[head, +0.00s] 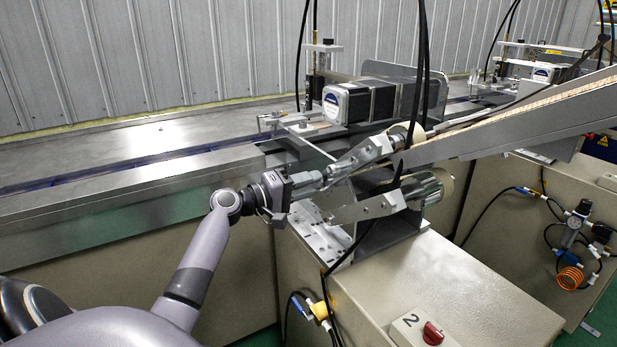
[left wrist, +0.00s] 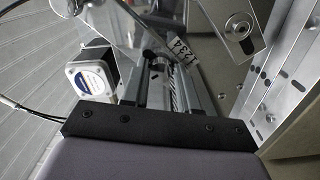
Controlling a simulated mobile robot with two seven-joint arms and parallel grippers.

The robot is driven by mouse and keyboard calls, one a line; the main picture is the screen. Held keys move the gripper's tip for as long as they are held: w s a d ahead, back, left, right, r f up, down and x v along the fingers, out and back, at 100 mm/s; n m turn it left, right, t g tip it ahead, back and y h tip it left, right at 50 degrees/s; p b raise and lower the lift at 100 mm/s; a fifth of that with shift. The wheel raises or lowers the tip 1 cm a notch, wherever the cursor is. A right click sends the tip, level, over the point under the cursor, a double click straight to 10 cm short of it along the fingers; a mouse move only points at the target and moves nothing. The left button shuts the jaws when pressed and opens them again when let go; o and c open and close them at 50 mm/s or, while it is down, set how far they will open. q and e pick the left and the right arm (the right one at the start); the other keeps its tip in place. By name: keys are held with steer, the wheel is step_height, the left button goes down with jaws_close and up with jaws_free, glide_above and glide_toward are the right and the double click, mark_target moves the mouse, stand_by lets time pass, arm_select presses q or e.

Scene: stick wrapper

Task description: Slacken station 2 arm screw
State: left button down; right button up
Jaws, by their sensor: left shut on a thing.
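The station 2 machine stands in the middle of the head view, with a silver upper arm (head: 362,154) and a flat metal lower plate (head: 368,208). My left gripper (head: 316,181) reaches in from the left and is shut at the near end of the upper arm. The arm screw is mostly hidden by my fingers in the head view. In the left wrist view my left gripper (left wrist: 159,82) has its fingers around a small dark part (left wrist: 157,61), which I take for the arm screw. A label with digits (left wrist: 178,48) lies just beyond it. My right gripper is not in view.
A motor (head: 362,101) sits above and behind the arm. Black cables (head: 416,75) hang close to the right of my gripper. A sloping metal chute (head: 520,122) comes in from the right. A box marked 2 (head: 411,321) with a red switch (head: 432,333) is on the cabinet below.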

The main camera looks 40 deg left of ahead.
arm_select(q)
steer(key=shift+n+p, duration=1.1)
steer(key=shift+n, duration=0.8)
steer(key=c, duration=0.9)
jaws_free()
steer(key=shift+o, duration=0.2)
steer(key=b+v, duration=0.1)
steer(key=v, duration=0.6)
steer(key=shift+s, duration=0.1)
